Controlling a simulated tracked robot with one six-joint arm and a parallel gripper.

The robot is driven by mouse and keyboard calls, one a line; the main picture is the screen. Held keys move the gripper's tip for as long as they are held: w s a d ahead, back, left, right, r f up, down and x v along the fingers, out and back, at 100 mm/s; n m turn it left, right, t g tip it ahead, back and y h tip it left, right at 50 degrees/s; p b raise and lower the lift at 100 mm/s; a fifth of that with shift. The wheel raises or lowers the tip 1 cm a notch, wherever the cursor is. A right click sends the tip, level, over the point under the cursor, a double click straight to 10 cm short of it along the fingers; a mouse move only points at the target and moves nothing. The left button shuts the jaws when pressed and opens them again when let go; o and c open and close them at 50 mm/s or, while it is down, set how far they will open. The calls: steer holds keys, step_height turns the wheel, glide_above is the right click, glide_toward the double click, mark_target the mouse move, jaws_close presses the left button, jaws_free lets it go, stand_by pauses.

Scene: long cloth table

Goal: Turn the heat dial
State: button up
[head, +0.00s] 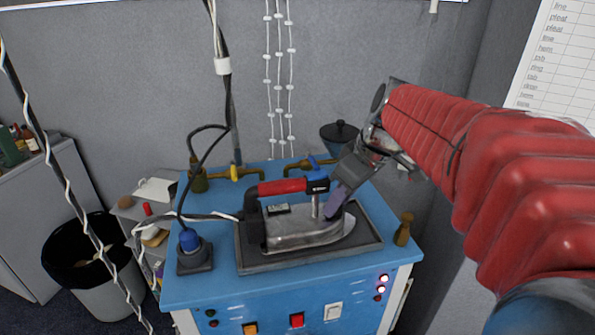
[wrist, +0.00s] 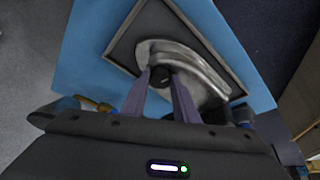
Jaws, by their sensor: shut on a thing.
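The iron (head: 300,232) lies flat in a dark tray (head: 262,262) on a blue work stand. It has a silver body and a red handle (head: 282,187). In the wrist view, the heat dial (wrist: 160,77), a small dark round knob, sits on the iron's silver top (wrist: 199,75). My gripper (wrist: 161,80) has its two grey fingers on either side of the dial, shut on it. In the head view my gripper (head: 332,213) reaches down from the upper right beside the handle's right end. The fingers hide the dial there.
Brass valves (head: 238,173) line the back. Black cables (head: 220,95) hang at the left. The stand's front carries buttons and lights.

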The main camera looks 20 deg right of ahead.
steer(key=o, duration=1.1)
steer(key=shift+c, duration=0.2)
steer(key=shift+r, duration=0.1)
steer(key=v, duration=1.3)
steer(key=shift+r, duration=0.3)
steer(key=shift+s+d, duration=0.1)
